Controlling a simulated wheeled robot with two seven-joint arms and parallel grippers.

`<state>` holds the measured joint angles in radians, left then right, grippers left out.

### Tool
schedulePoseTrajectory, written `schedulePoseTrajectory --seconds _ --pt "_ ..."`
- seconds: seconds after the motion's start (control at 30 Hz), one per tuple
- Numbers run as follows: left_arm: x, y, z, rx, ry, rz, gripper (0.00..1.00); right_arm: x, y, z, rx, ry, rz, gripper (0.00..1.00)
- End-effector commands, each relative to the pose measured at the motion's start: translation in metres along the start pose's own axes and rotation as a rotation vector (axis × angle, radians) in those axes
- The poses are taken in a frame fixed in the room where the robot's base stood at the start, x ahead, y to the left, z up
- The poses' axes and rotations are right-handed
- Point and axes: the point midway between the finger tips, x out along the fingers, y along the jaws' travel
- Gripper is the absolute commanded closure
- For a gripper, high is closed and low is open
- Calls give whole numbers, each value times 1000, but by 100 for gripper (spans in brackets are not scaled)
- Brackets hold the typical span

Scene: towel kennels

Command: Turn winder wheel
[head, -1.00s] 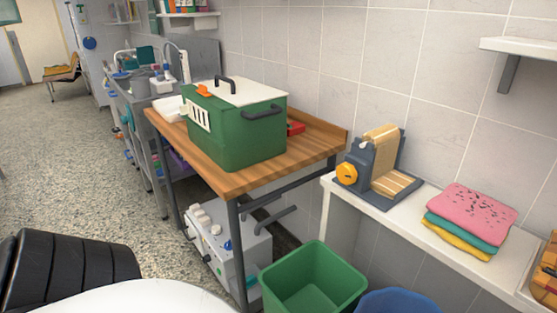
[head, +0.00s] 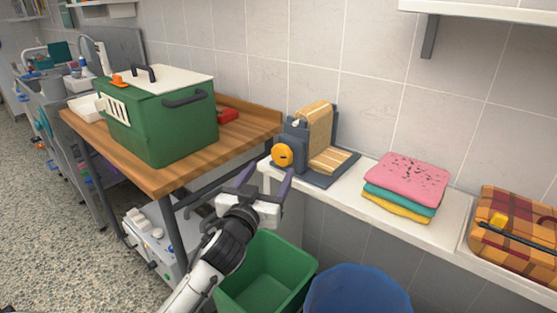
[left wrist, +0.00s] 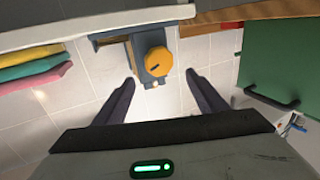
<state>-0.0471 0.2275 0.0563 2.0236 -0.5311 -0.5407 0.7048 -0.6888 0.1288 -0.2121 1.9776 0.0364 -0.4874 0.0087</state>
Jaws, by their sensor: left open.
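The winder (head: 310,140) is a dark grey stand with a tan strap over it, on the white wall shelf. Its orange wheel (head: 283,155) faces me on the front left side. In the left wrist view the wheel (left wrist: 157,61) shows a dark slot, just beyond the fingertips. My left gripper (head: 263,178) is open and empty, in front of and slightly below the wheel, apart from it. Its two fingers also show spread in the left wrist view (left wrist: 158,84). My right gripper is not in view.
Folded pink, teal and yellow towels (head: 405,187) lie right of the winder, with a plaid bag (head: 515,232) further right. A green carrier (head: 160,125) stands on the wooden table (head: 170,177). A green bin (head: 290,290) and a blue bin (head: 358,292) stand below.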

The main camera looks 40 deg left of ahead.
Motion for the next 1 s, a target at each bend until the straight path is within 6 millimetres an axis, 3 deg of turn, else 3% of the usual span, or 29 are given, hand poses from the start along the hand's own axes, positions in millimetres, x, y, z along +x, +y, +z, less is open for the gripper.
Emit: schedulePoseTrajectory --seconds 0.2,0.4,0.8,0.87,1.0 --pt "43 0 -1 3 1 1 34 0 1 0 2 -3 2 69" --pt "70 1 1 2 -2 2 34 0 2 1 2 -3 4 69" --pt "80 1 1 1 -2 3 34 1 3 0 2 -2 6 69" --pt "79 1 1 1 -2 3 41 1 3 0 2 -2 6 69" --pt "79 1 1 1 -3 3 65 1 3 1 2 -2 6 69"
